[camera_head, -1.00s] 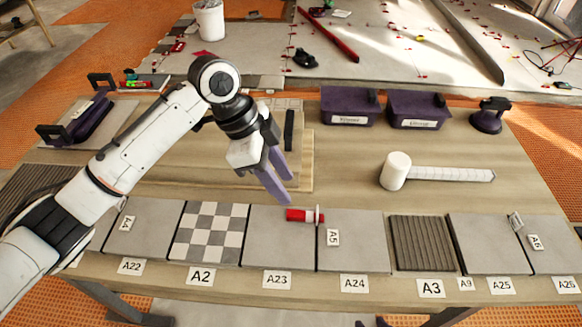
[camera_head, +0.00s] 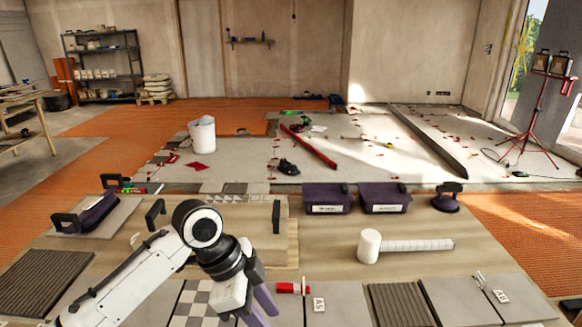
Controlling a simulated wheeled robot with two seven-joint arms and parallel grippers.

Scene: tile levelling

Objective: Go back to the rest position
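My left arm comes in from the bottom left. My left gripper (camera_head: 263,306), with two purple fingers, is at the bottom of the view, over the front row of tiles. Its fingers look apart, with nothing seen between them, and the lower finger runs near the picture's bottom edge. A red piece (camera_head: 290,288) lies on the tiles just right of the gripper, close to the A5 label (camera_head: 319,304); the gripper appears apart from it. A checkered tile (camera_head: 196,305) is left of the gripper, partly hidden by my arm. My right gripper is not in view.
A white-headed mallet (camera_head: 370,246) lies on the worktable (camera_head: 330,262), right of centre. Two purple bins (camera_head: 326,199) (camera_head: 385,198) and a purple suction cup (camera_head: 446,198) stand at the back edge. A white bucket (camera_head: 202,136) stands beyond.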

